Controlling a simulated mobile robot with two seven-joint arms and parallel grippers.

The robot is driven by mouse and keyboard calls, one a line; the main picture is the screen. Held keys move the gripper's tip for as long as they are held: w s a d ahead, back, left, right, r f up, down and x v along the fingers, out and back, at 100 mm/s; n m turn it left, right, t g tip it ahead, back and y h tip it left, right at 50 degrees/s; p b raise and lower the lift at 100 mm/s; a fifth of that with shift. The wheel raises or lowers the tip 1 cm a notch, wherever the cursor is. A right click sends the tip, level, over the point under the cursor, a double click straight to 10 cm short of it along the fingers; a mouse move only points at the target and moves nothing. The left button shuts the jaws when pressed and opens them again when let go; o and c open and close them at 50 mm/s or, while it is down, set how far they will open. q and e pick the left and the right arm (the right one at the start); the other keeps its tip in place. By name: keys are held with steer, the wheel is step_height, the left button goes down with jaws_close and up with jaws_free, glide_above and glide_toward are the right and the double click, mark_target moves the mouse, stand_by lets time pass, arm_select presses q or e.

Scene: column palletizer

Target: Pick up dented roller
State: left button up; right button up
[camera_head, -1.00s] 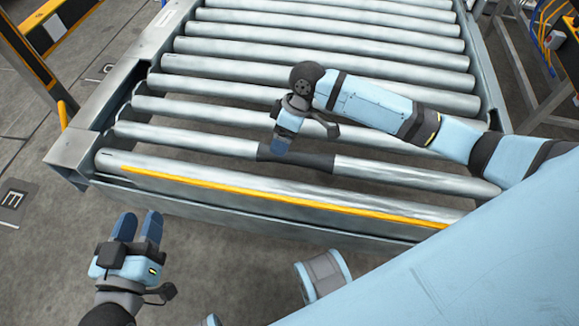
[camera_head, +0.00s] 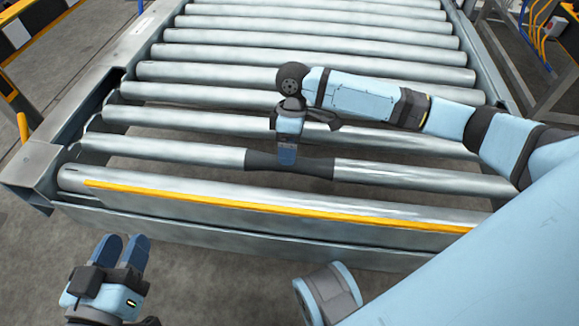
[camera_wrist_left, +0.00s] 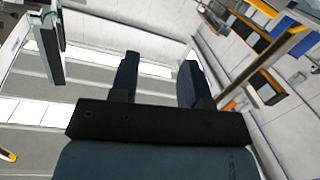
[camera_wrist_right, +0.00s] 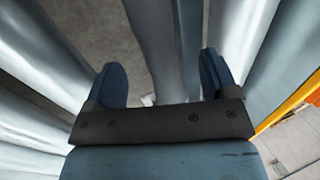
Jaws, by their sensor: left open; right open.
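The roller with a dark, narrower middle section (camera_head: 318,168) lies second from the front of the conveyor; I take it as the dented roller. My left gripper (camera_head: 122,250) is open and empty, in front of the conveyor at lower left. Its two fingers also show in the left wrist view (camera_wrist_left: 158,80).
A front roller (camera_head: 200,195) and a yellow-edged front rail (camera_head: 270,207) lie nearer me. Several more rollers (camera_head: 310,55) run behind. Metal side frames (camera_head: 70,125) bound the conveyor.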

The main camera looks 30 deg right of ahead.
steer(key=b+x, duration=0.3)
steer(key=x, duration=0.1)
steer(key=shift+d+f, duration=0.1)
steer(key=shift+f, duration=0.3)
steer(key=shift+s+f+b, duration=0.1)
steer(key=shift+f+b, duration=0.1)
steer(key=shift+b, duration=0.1)
arm_select(q)
steer(key=shift+w+a+r+m+t, duration=0.1)
steer(key=shift+w+a+m+t, duration=0.25)
steer(key=shift+w+m, duration=0.2)
steer(key=shift+w+a+r+m+t, duration=0.1)
steer(key=shift+w+a+m+t, duration=0.25)
steer(key=shift+m, duration=0.3)
steer(key=shift+d, duration=0.1)
arm_select(e)
steer(key=shift+r, duration=0.1)
jaws_close()
